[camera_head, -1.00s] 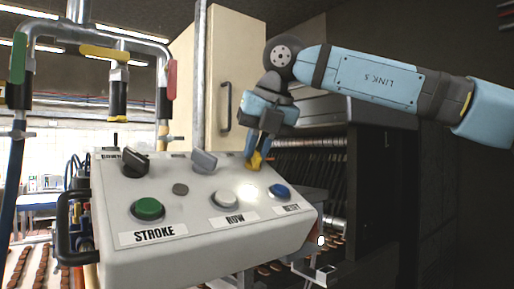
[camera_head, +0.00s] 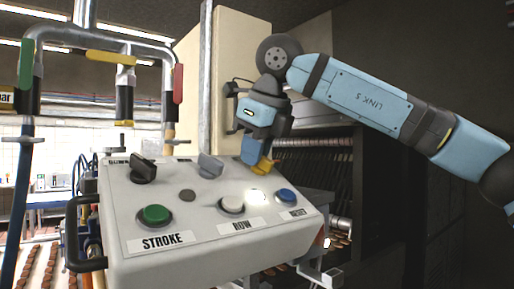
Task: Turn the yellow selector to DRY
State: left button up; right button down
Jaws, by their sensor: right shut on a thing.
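The yellow selector (camera_head: 264,168) is on the sloped top of the grey control panel (camera_head: 190,205), at its upper right. My right gripper (camera_head: 256,160) comes down from above and is shut on the selector, covering part of it. The visible yellow end points to the right. No DRY label can be read; any marking around the selector is hidden or too small to tell. My left gripper is not in view.
The panel also carries a black selector (camera_head: 143,169), a grey selector (camera_head: 210,166), and green (camera_head: 155,215), white (camera_head: 232,204) and blue (camera_head: 286,195) buttons. Pipes with coloured valve handles stand at left. A beige cabinet (camera_head: 240,50) stands behind.

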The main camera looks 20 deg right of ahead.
jog(key=shift+s+a+f+n, duration=0.1)
jog(key=shift+a+f+n, duration=0.05)
jog(key=shift+n, duration=0.75)
jog(key=c, duration=1.2)
grip_release()
jog(key=shift+s, duration=0.1)
jog(key=v, duration=1.3)
jog(key=shift+s+a+r, duration=0.1)
jog(key=shift+r, duration=0.25)
jog(key=shift+f, duration=0.1)
